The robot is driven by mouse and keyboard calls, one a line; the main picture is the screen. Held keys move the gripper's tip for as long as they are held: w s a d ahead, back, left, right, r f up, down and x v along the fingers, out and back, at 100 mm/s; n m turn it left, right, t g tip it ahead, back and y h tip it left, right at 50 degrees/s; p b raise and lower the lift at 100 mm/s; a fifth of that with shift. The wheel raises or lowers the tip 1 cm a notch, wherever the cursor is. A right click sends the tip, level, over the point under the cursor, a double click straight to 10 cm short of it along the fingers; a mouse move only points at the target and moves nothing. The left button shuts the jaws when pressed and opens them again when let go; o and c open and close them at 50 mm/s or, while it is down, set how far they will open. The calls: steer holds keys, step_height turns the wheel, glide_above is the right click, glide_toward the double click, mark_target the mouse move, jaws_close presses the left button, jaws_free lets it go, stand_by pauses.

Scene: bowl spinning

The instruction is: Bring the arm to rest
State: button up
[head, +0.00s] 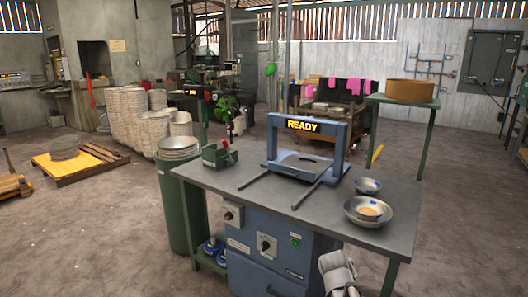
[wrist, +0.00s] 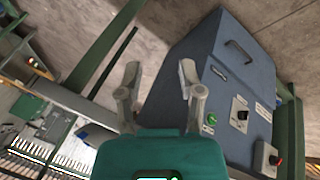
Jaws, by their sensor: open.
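My gripper (wrist: 160,82) shows in the wrist view with its two grey fingers spread apart and nothing between them. Beyond the fingers are the floor and the blue cabinet (wrist: 225,85) of the press bench, seen tilted. In the head view a pale part of my arm (head: 338,272) shows at the bottom edge, in front of the blue cabinet (head: 270,255); my fingers cannot be made out there.
The bench top (head: 240,185) carries a blue frame with a READY sign (head: 303,126), a small metal bowl (head: 367,186) and a larger bowl (head: 368,212). Metal discs (head: 178,148) lie on a green drum (head: 182,210) at left. Floor at left front is clear.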

steer(key=s+a+f+g+y, duration=0.25)
steer(key=s+a+y, duration=0.25)
steer(key=s+a, duration=0.35)
step_height(320, 180, up, 19)
steer(key=p, duration=1.8)
steer(key=shift+w+f+h, duration=0.2)
steer(key=shift+w+h, duration=0.1)
steer(key=shift+w, duration=0.05)
steer(key=shift+g, duration=0.25)
